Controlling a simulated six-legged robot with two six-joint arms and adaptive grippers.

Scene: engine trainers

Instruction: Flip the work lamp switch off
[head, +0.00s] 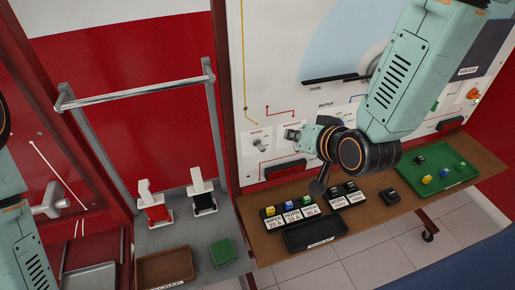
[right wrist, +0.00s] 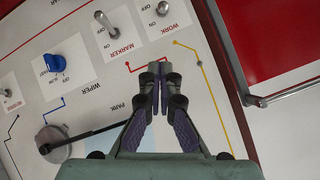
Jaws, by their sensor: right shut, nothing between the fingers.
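The work lamp switch (right wrist: 163,8) is a metal toggle on a white plate marked WORK, at the top edge of the right wrist view. Its plate also shows in the head view (head: 259,142), at the panel's lower left. I cannot tell clearly which way its lever points. My right gripper (right wrist: 161,88) is shut and empty, over the bare panel below the WORK label and apart from the switch. In the head view the right gripper (head: 291,135) is just right of the switch plate. My left gripper is not in view.
The MARKER switch (right wrist: 108,22) sits beside the work switch, with a blue wiper knob (right wrist: 55,63) farther left. A wiper arm (right wrist: 88,135) crosses the panel low down. Below the panel, a brown shelf (head: 375,218) holds labelled parts and a green tray (head: 437,181).

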